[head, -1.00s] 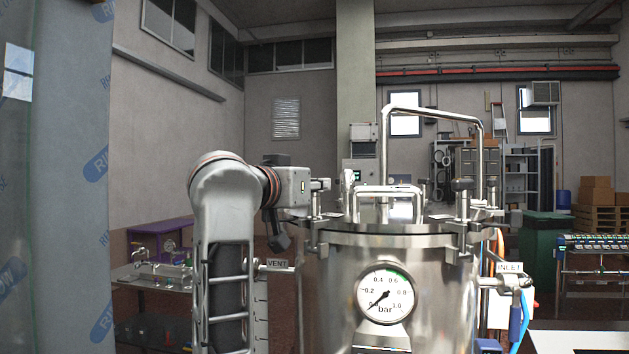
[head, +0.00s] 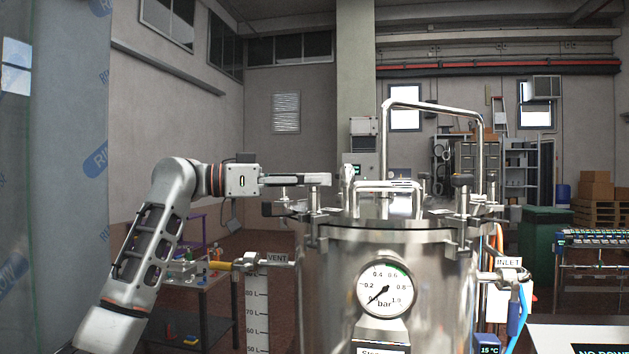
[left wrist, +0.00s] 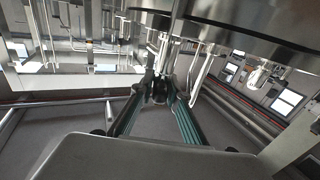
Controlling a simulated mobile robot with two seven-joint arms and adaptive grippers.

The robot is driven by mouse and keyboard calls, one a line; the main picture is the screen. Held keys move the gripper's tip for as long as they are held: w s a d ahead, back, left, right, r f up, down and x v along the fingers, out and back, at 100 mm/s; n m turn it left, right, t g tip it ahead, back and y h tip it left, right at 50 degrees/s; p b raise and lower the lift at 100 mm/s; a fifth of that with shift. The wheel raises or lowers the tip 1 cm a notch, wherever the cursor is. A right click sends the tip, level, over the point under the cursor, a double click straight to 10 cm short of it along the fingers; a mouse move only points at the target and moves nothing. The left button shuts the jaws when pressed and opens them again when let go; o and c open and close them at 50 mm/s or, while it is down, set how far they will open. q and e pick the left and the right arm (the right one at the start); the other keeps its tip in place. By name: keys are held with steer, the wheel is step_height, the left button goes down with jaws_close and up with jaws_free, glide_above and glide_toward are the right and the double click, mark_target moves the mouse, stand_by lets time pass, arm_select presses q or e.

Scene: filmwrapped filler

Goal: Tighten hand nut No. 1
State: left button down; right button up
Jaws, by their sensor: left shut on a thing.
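A steel pressure vessel (head: 340,290) stands in the middle of the head view, with clamp bolts around its lid (head: 390,228). My left gripper (head: 322,180) reaches in level from the left at the lid's left edge. Its fingers are shut over an upright clamp bolt (head: 314,201). In the left wrist view, the fingers (left wrist: 160,95) close on a dark hand nut (left wrist: 160,86); in the head view the fingers mostly hide it. I cannot read which number the held nut bears. My right gripper is not in view.
A tall bent handle (head: 432,112) and a lower handle (head: 388,185) rise above the lid. A pressure gauge (head: 385,289) faces me, its needle near zero.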

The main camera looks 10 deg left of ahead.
arm_select(q)
steer(key=shift+r+m+g+h, duration=0.15)
steer(key=shift+m+g+h, duration=0.45)
steer(key=shift+m+g, duration=1.2)
steer(key=shift+g, duration=0.9)
steer(key=c, duration=2)
jaws_free()
steer(key=shift+s+a, duration=0.15)
steer(key=shift+a, duration=1.1)
steer(key=shift+s+a, duration=0.2)
steer(key=shift+a, duration=1)
steer(key=shift+s+a, duration=0.15)
steer(key=shift+a, duration=1.1)
steer(key=shift+f, duration=0.2)
